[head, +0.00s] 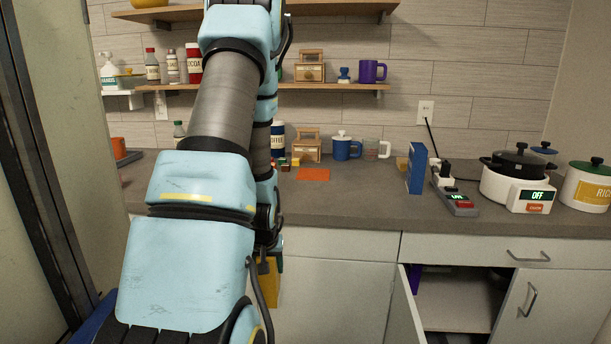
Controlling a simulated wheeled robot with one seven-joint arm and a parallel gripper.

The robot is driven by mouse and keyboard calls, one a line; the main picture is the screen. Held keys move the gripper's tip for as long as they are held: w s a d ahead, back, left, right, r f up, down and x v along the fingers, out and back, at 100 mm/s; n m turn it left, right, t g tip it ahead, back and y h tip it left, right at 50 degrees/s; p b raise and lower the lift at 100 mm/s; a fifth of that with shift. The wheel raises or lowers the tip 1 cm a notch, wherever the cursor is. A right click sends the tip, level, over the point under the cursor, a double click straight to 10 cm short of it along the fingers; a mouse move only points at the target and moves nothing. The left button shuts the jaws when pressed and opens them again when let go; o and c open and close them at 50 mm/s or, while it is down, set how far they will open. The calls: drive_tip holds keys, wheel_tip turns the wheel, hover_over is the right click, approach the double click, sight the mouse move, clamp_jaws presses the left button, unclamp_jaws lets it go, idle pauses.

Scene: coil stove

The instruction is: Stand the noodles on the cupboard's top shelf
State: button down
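My arm fills the left middle of the head view, and its far end hangs in front of the lower cabinets. My gripper (264,266) shows only in part behind my own arm links. A yellow package (267,290), perhaps the noodles, shows right below it; I cannot tell whether the fingers hold it. No label reading noodles is visible. The low cupboard (457,315) at the lower right stands open, its door (404,308) swung out at its left. A purple item (415,277) and dark items sit in its shadowed upper part. Its shelves are only partly visible.
The counter holds a blue box (416,168), a power strip (455,200), a cooker (514,185) and a rice canister (587,187). Mugs and an orange mat (313,174) lie further left. Wall shelves (335,87) hang above. The open door juts toward me.

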sight(266, 295)
drive_tip(key=shift+a+f, duration=0.15)
drive_tip(key=shift+a, duration=0.1)
drive_tip(key=shift+s+f, duration=0.1)
drive_tip(key=s+f, duration=0.4)
drive_tip(key=f, duration=0.1)
drive_tip(key=shift+s+f, duration=0.25)
drive_tip(key=shift+f, duration=0.05)
drive_tip(key=shift+s, duration=0.1)
